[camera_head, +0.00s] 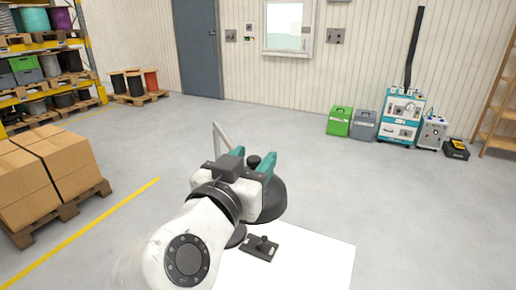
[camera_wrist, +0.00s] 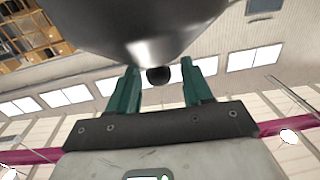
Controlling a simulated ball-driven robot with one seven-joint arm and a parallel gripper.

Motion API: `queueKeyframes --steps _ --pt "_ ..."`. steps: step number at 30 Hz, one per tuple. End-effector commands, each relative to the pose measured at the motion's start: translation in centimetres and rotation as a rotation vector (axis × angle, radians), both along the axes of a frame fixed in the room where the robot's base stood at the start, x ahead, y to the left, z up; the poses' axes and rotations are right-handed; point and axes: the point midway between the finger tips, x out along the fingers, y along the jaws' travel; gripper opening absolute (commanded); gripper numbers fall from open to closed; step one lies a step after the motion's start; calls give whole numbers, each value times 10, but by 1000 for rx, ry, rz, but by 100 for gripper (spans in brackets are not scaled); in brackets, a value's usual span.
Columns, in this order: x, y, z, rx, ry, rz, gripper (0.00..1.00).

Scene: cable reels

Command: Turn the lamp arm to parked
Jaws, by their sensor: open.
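A lamp with a dark round shade (camera_head: 273,203) stands over the white table, partly hidden behind my gripper. In the wrist view the dark shade (camera_wrist: 150,25) fills the top. A small black knob (camera_head: 254,161) shows between my fingers; in the wrist view a round black knob (camera_wrist: 158,75) sits between them with gaps on both sides. A thin pale bar (camera_head: 217,138), perhaps part of the lamp arm, rises behind my gripper. My gripper (camera_head: 252,158) has its teal fingers apart, and it also shows in the wrist view (camera_wrist: 160,80). The lamp's joint is hidden.
A black plate with a small upright knob (camera_head: 262,246) lies on the white tabletop (camera_head: 315,258). Cartons on a pallet (camera_head: 50,175) stand at left. Teal equipment (camera_head: 400,117) and cases stand by the back wall. The floor between is clear.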

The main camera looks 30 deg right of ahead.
Motion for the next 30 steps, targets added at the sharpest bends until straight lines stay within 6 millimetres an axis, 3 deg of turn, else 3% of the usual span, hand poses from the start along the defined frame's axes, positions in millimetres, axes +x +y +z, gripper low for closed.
queueKeyframes --steps 6,17,30 --pt "15 -17 0 -1 1 0 50" --pt "18 -21 0 0 0 0 50" --pt "18 -21 0 0 0 1 9"
